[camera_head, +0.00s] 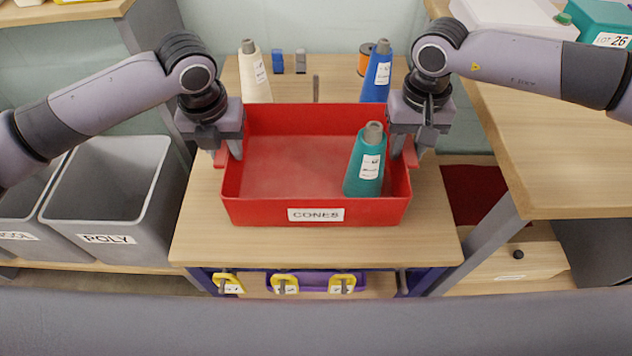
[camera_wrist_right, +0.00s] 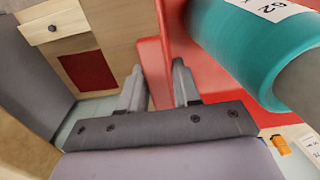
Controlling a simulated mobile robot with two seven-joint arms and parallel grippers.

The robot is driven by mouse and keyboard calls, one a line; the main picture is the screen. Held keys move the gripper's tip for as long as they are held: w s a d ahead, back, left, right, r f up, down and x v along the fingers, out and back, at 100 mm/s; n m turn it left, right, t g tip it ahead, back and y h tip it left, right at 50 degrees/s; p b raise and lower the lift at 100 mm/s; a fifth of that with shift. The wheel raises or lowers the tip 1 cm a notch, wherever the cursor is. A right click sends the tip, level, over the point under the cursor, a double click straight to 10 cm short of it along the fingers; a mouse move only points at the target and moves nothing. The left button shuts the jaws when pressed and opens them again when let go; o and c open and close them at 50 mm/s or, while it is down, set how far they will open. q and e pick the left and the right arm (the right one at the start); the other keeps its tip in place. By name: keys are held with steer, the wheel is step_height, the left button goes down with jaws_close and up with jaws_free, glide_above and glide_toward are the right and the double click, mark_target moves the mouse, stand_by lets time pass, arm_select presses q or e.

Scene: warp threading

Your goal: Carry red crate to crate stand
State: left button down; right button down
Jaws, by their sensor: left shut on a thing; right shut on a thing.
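The red crate (camera_head: 316,189), labelled CONES, is upright over the wooden table in the middle of the head view; I cannot tell whether its base touches the table. A teal cone (camera_head: 366,160) stands inside at its right. My left gripper (camera_head: 229,154) is shut on the crate's left side. My right gripper (camera_head: 404,155) is shut on its right side, and its fingers straddle the red handle in the right wrist view (camera_wrist_right: 157,84). I cannot tell which surface is the crate stand.
The wooden table (camera_head: 200,225) carries a cream cone (camera_head: 255,75) and a blue cone (camera_head: 377,75) behind the crate. Grey bins (camera_head: 110,190) stand left. A wooden worktop (camera_head: 560,150) is at right, with a dark red patch (camera_head: 473,195) lower beside it.

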arm_select(q)
steer(key=shift+a+f+b, duration=0.1)
steer(key=shift+f+b, duration=0.45)
steer(key=shift+f, duration=0.2)
arm_select(e)
steer(key=shift+d+f, duration=0.1)
steer(key=shift+f, duration=0.6)
arm_select(q)
steer(key=c, duration=0.8)
jaws_free()
steer(key=shift+r, duration=0.15)
arm_select(e)
steer(key=c, duration=0.8)
jaws_free()
steer(key=shift+r, duration=0.1)
arm_select(q)
steer(key=shift+r, duration=0.1)
steer(key=shift+r, duration=0.3)
steer(key=r, duration=0.3)
steer(key=s+r, duration=0.1)
steer(key=r, duration=0.6)
steer(key=shift+s+r, duration=0.35)
steer(key=shift+r, duration=0.05)
arm_select(e)
steer(key=shift+r, duration=0.3)
arm_select(q)
steer(key=shift+r, duration=0.1)
arm_select(e)
step_height(320, 180, up, 12)
steer(key=shift+f, duration=0.25)
